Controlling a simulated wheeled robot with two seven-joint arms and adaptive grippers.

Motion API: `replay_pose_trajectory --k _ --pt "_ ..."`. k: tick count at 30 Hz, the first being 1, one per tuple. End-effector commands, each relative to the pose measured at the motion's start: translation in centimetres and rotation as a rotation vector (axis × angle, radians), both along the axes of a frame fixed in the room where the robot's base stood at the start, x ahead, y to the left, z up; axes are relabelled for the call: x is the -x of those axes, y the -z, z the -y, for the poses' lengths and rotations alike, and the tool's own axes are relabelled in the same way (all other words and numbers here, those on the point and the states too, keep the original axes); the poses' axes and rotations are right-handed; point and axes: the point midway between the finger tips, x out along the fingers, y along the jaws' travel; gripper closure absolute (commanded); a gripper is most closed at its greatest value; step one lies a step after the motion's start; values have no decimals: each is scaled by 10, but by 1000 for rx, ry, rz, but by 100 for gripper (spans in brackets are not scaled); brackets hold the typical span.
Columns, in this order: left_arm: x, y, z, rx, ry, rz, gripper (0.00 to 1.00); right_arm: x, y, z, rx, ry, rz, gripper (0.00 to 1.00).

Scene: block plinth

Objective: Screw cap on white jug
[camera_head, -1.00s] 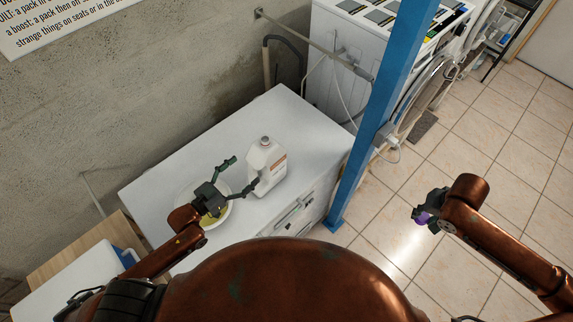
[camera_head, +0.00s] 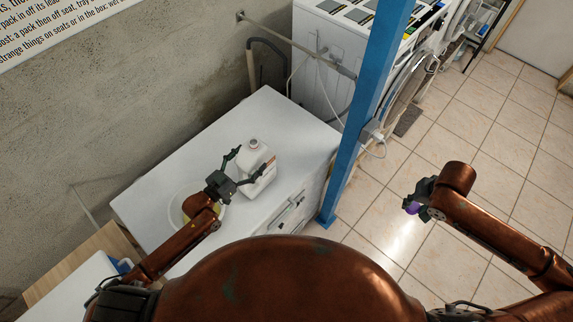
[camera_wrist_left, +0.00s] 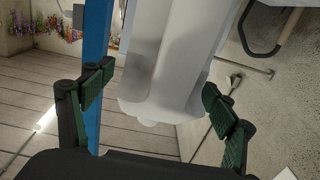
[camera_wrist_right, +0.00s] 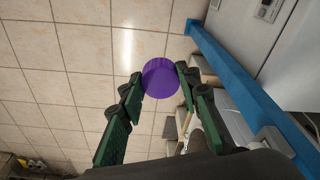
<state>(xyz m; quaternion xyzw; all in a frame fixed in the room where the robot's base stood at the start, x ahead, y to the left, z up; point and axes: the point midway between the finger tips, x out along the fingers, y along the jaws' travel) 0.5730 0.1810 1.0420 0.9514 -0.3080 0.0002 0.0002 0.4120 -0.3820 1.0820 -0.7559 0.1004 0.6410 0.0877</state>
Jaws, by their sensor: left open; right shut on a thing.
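The white jug (camera_head: 255,168) stands upright on the white cabinet top, its mouth bare at the top. My left gripper (camera_head: 244,166) is open, with its fingers at either side of the jug's near side. In the left wrist view the jug (camera_wrist_left: 165,70) fills the space ahead between the open fingers (camera_wrist_left: 155,97); I cannot tell if either touches it. My right gripper (camera_head: 412,203) is shut on the purple cap (camera_head: 411,208), out over the tiled floor, right of the blue post. The cap (camera_wrist_right: 160,77) shows between its fingertips (camera_wrist_right: 160,86) in the right wrist view.
A plate (camera_head: 176,212) lies on the cabinet top (camera_head: 160,185) behind my left gripper. A blue post (camera_head: 362,110) rises at the cabinet's right corner, between the jug and my right gripper. White machines (camera_head: 325,50) stand at the back. The tiled floor at right is clear.

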Motion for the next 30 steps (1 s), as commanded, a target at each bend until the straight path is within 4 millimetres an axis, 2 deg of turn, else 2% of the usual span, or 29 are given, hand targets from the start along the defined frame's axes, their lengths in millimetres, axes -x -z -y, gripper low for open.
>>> replay_pose_trajectory --k 1,6,17,30 --pt "-9 -4 4 0 0 2 20 0 -6 0 0 0 1 78" --pt "-22 -1 14 0 0 0 20 0 -8 0 0 0 1 78" --pt "-23 0 16 0 0 0 20 0 -8 0 0 0 1 78" --pt "-23 0 15 -1 0 1 49 0 -8 0 0 0 1 78"
